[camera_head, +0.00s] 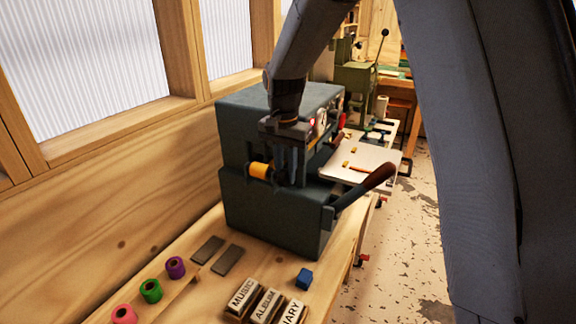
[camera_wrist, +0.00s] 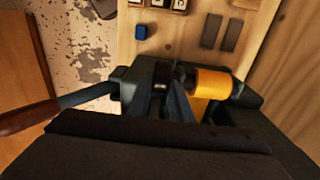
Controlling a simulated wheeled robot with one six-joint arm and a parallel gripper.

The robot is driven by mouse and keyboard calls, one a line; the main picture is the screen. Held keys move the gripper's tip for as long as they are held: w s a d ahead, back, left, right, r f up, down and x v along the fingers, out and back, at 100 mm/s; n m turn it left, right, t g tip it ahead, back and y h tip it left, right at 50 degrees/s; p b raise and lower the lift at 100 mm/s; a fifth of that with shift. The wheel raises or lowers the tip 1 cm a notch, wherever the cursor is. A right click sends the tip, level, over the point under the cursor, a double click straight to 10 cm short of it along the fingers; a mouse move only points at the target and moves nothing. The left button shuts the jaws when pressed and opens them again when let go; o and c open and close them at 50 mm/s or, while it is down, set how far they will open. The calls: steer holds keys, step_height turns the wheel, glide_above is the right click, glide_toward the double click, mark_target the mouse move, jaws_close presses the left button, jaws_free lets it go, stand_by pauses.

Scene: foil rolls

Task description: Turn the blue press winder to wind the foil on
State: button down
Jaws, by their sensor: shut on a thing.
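The blue-grey press (camera_head: 270,215) stands on the wooden bench in the middle of the head view. An orange foil roll (camera_head: 261,171) sits in its front opening; it also shows in the wrist view (camera_wrist: 211,86). My gripper (camera_head: 287,178) points down at the press front, just right of the roll. It is shut on the winder beside the roll. The fingers mostly hide the winder, so its turn angle cannot be told. In the wrist view, my gripper (camera_wrist: 161,92) is over the dark press parts left of the roll.
The press lever (camera_head: 365,187) sticks out to the right with a brown handle. Type blocks (camera_head: 265,305), a blue cube (camera_head: 304,278), grey bars (camera_head: 227,260) and green (camera_head: 151,290), purple (camera_head: 175,267) and pink (camera_head: 124,314) rolls lie in front. A green press (camera_head: 355,85) stands behind.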

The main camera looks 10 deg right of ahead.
steer(key=shift+d+f+g+y, duration=0.15)
steer(key=shift+g+y, duration=0.3)
steer(key=shift+g, duration=0.25)
steer(key=shift+f+g+y, duration=0.1)
steer(key=shift+g+y, duration=0.35)
steer(key=shift+g, duration=0.25)
steer(key=c, duration=1.6)
jaws_free()
steer(key=shift+w+r, duration=0.15)
steer(key=shift+w+r, duration=0.1)
steer(key=shift+r, duration=0.2)
steer(key=shift+b+v, duration=1.65)
steer(key=shift+v, duration=1.85)
